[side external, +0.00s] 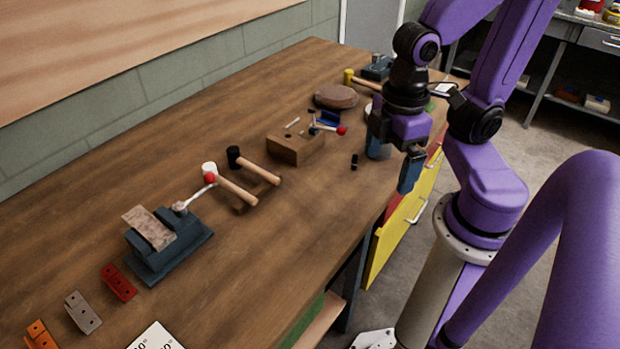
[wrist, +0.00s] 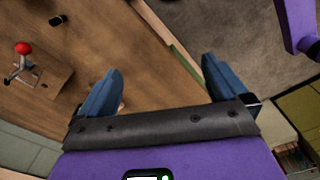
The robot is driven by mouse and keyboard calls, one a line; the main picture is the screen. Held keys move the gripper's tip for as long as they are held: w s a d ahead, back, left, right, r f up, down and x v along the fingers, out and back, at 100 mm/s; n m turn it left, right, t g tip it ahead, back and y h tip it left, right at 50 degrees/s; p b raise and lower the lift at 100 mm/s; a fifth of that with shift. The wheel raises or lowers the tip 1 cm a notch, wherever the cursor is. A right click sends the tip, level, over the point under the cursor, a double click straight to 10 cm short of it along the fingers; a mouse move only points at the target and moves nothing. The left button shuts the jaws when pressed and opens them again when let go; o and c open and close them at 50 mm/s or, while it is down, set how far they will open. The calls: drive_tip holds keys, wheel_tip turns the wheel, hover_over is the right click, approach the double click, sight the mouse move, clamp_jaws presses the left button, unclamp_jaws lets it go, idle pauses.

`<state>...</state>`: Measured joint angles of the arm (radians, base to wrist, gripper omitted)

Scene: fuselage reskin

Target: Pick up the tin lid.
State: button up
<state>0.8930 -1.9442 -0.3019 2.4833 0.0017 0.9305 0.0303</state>
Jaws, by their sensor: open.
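My gripper (side external: 394,165) is open and empty above the right edge of the wooden bench. In the wrist view its two blue fingers (wrist: 162,66) are wide apart, with bench top and floor showing between them. I cannot clearly make out the tin lid. A pale rounded edge (side external: 368,108) shows just behind my gripper in the side view and may be part of it; the rest is hidden. A small pale bit (wrist: 122,106) also shows beside the left finger in the wrist view.
A wooden block with a red-tipped tool (side external: 297,148) stands left of my gripper, near a round brown disc (side external: 336,97). A small black piece (side external: 354,161) lies close by. Mallets (side external: 235,188) and a vise (side external: 165,245) are further left. A yellow drawer (side external: 400,225) hangs below the edge.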

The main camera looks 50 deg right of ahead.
drive_tip(key=shift+s+f+n, duration=0.25)
drive_tip(key=shift+s+n, duration=0.25)
drive_tip(key=shift+w, duration=0.1)
